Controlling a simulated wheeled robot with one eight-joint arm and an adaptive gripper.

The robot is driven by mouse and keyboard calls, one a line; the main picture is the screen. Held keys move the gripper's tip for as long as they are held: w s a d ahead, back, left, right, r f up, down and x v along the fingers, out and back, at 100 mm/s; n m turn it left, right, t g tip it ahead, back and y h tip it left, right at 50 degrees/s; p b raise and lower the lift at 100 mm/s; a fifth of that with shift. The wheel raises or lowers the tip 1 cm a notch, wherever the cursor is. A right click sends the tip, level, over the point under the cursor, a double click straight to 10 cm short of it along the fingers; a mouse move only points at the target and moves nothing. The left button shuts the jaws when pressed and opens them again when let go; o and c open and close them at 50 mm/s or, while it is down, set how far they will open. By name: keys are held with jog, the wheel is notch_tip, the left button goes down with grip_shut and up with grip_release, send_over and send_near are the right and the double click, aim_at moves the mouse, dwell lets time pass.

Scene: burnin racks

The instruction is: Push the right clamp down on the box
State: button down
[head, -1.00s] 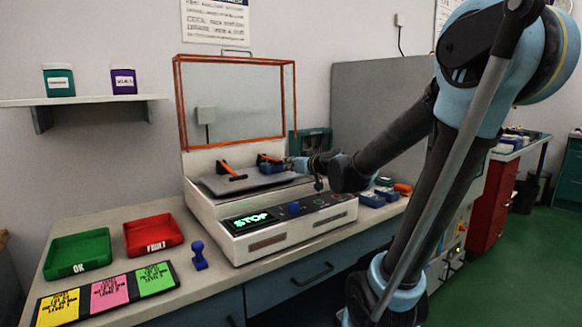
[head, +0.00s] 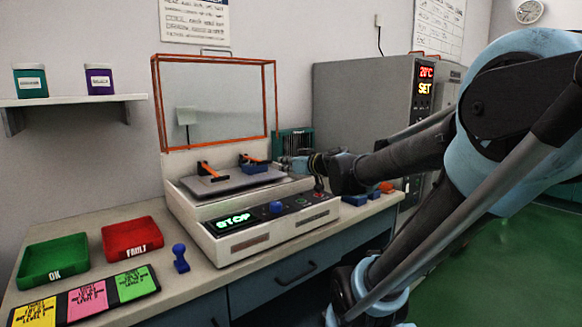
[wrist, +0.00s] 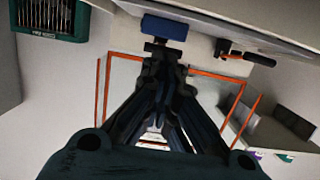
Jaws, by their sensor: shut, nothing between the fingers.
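The white test station (head: 252,238) on the bench has a grey plate with two orange-handled clamps. The left clamp (head: 209,171) also shows in the wrist view (wrist: 246,57). The right clamp (head: 248,158) is at the back of the plate, by a small blue box (head: 256,168). The blue box is at the top of the wrist view (wrist: 164,27). My gripper (head: 281,161) is shut and empty, just right of the right clamp and blue box. In the wrist view my gripper (wrist: 160,55) covers most of the right clamp. Contact cannot be told.
The orange-framed clear lid (head: 272,100) stands open behind the plate. A control panel with a STOP display (head: 234,220) is in front. Green (head: 57,275) and red (head: 133,251) trays and a blue stamp-like object (head: 180,258) lie left. A grey oven (head: 350,105) stands right.

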jog(key=shift+v, duration=1.65)
